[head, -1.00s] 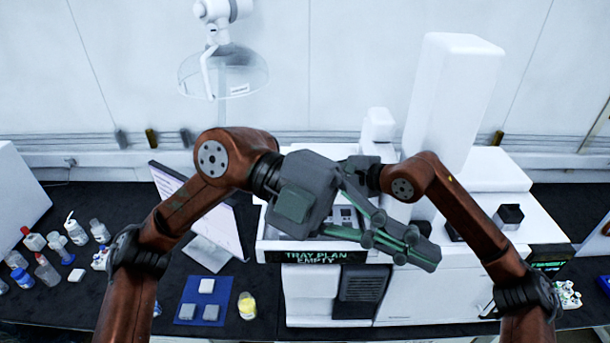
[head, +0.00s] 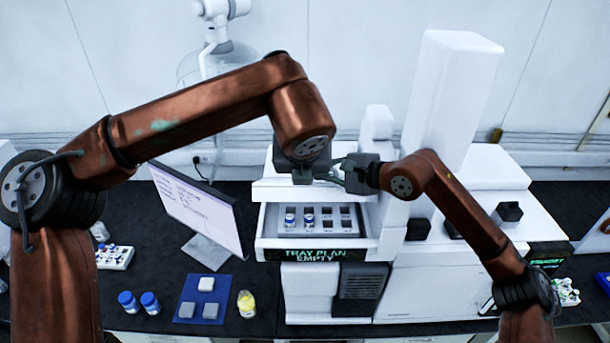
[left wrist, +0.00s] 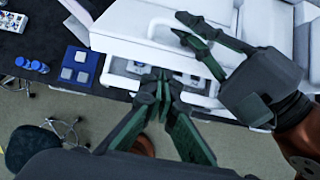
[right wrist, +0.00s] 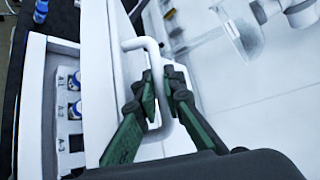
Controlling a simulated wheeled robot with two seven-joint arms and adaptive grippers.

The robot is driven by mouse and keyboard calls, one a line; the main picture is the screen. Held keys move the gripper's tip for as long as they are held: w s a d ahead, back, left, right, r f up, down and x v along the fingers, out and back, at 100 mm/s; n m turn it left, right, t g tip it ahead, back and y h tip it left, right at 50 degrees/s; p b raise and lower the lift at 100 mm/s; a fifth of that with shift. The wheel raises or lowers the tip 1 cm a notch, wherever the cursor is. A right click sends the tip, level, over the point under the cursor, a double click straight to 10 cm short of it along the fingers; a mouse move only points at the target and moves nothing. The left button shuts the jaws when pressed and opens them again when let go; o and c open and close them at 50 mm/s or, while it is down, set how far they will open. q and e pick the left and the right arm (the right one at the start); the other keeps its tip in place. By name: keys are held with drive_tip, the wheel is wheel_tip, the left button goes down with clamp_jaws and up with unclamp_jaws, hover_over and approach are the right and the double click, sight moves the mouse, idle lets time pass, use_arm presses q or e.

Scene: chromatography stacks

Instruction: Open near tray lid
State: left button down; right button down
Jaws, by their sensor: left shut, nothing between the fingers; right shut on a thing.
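The near tray (head: 369,243) shows below its white lid (head: 265,188), with several slots and two blue-capped vials (head: 290,220). In the right wrist view the tray (right wrist: 36,60) lies left of the lid (right wrist: 95,70), which stands away from it, so the slots are uncovered. My right gripper (right wrist: 163,75) is shut on the lid's white bar handle (right wrist: 130,44). My left gripper (left wrist: 157,82) is shut and empty, apart from the handle, in front of the tray. In the head view, my left arm hides part of the lid and its own fingertips.
A monitor (head: 200,212) stands left of the tray. A blue mat (head: 184,315) with square blocks, a yellow-filled jar (head: 247,304) and blue-capped bottles (head: 149,303) are at the lower left. A tall white column (head: 455,90) rises to the right.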

use_arm(q)
approach(304, 193)
drive_tip(key=x, duration=0.5)
drive_tip(key=shift+w+f, duration=0.1)
drive_tip(key=shift+w, duration=0.15)
drive_tip(key=shift+w+r, duration=0.25)
drive_tip(key=shift+w, duration=0.35)
drive_tip(key=shift+w+r, duration=0.2)
drive_tip(key=shift+w, duration=0.4)
drive_tip(key=shift+w+r, duration=0.25)
drive_tip(key=shift+w, duration=0.45)
